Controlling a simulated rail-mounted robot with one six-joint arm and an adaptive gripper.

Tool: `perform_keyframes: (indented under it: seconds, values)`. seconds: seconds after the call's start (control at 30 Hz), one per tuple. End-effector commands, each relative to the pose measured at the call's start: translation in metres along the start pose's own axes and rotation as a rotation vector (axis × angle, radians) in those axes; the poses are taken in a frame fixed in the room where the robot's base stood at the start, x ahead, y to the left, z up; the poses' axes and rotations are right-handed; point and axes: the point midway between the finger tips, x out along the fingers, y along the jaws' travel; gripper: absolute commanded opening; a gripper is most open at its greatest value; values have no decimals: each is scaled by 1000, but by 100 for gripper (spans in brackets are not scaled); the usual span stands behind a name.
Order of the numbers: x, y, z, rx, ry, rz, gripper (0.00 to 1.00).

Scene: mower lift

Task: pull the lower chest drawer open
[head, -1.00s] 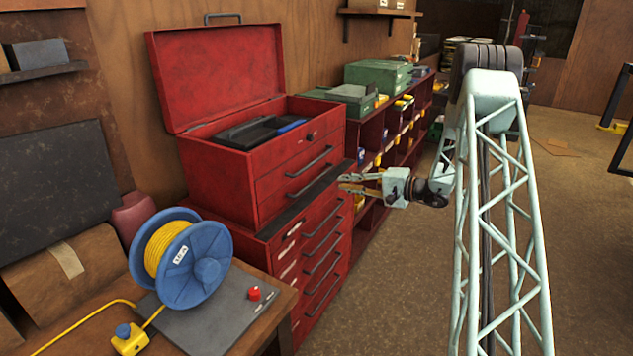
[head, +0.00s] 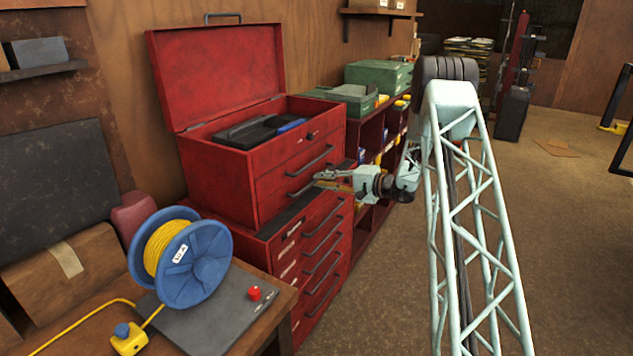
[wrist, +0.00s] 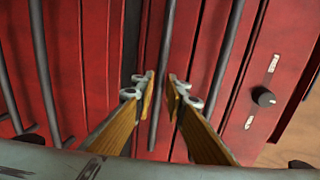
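The red tool chest (head: 215,185) stands on a red drawer cabinet with its lid open. Its upper drawer handle (head: 310,161) and the lower chest drawer's handle (head: 301,188) show as dark bars on the front. The drawer fronts look flush, so shut. My gripper (head: 317,180) is at the right end of the lower handle. In the wrist view my gripper (wrist: 161,78) is open, with the lower handle (wrist: 154,125) running between its two fingertips. I cannot tell whether either finger touches the bar. The upper handle (wrist: 226,50) lies to the right there.
The drawer cabinet (head: 322,262) below has several handles close under my gripper. A dark ledge (head: 275,222) tops it. A blue cable reel (head: 200,265) stands on the bench at front left. Shelves (head: 368,215) stand behind my gripper. Open floor (head: 385,300) lies right.

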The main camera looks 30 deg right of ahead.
Motion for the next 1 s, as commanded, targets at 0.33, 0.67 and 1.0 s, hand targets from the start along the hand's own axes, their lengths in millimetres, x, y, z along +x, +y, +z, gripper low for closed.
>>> perform_keyframes:
  seconds: [0.33,0.67,1.0]
  values:
    - [23,0,0,0,0,-1,12]
    - [24,0,0,1,0,0,12]
    - [24,0,0,1,0,0,0]
